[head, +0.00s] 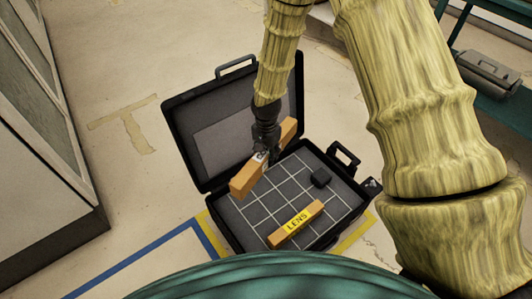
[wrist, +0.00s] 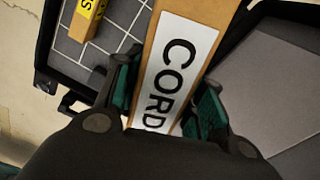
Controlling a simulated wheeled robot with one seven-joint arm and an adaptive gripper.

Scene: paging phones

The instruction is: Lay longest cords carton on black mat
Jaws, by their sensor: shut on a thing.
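My gripper (head: 265,152) is shut on a long orange-tan carton and holds it tilted over the open black case. The carton (head: 246,181) shows orange ends on both sides of the fingers in the head view. In the wrist view, the cords carton (wrist: 208,15) has a white label reading "CORD", with the rest hidden near my gripper (wrist: 165,95). Its fingers sit on either side of the carton. I cannot clearly pick out a black mat in either view.
The open case (head: 220,234) has a gridded floor and a raised lid (head: 181,142).

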